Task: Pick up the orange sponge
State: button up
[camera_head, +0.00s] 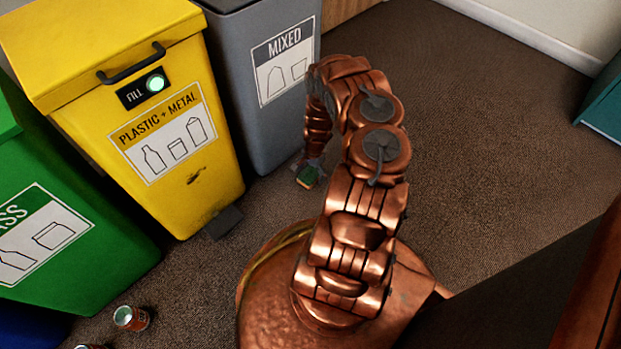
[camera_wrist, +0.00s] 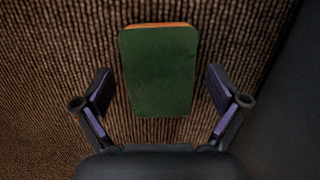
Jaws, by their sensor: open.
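The sponge (camera_wrist: 160,70) lies on the brown carpet in the wrist view. Its upper face is dark green, and a strip of orange shows along its far edge. My gripper (camera_wrist: 160,92) is open, with one finger on each side of the sponge's near part. Carpet shows between each finger and the sponge, so neither seems to touch it. In the head view the sponge (camera_head: 308,177) shows small and green with an orange edge, under the end of my arm. My gripper is mostly hidden there behind my arm.
The grey MIXED bin (camera_head: 262,90) stands close beside the sponge. The yellow PLASTIC + METAL bin (camera_head: 190,190) and a green bin (camera_head: 95,255) stand further left. A can (camera_head: 131,318) is on the floor at lower left. Carpet to the right is clear, up to a teal object (camera_head: 603,105).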

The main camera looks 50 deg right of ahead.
aim_at(309, 175)
jog(key=shift+f, duration=0.1)
jog(key=c, duration=0.8)
jog(key=shift+r+p, duration=0.3)
notch_tip(309, 175, up, 4)
jog(key=p, duration=0.2)
jog(key=shift+f+p, duration=0.15)
jog(key=shift+p, duration=0.2)
jog(key=s+a+p, duration=0.1)
jog(key=s+p, duration=0.3)
jog(key=s+a+p, duration=0.2)
jog(key=s+p, duration=0.2)
jog(key=s, duration=0.1)
jog(key=s+a+p, duration=0.2)
jog(key=s+p, duration=0.2)
jog(key=shift+s+r+p, duration=0.15)
jog(key=shift+r+p, duration=0.2)
jog(key=shift+r, duration=0.05)
jog(key=shift+s+a+p, duration=0.25)
jog(key=shift+s+p, duration=0.3)
jog(key=shift+s, duration=0.3)
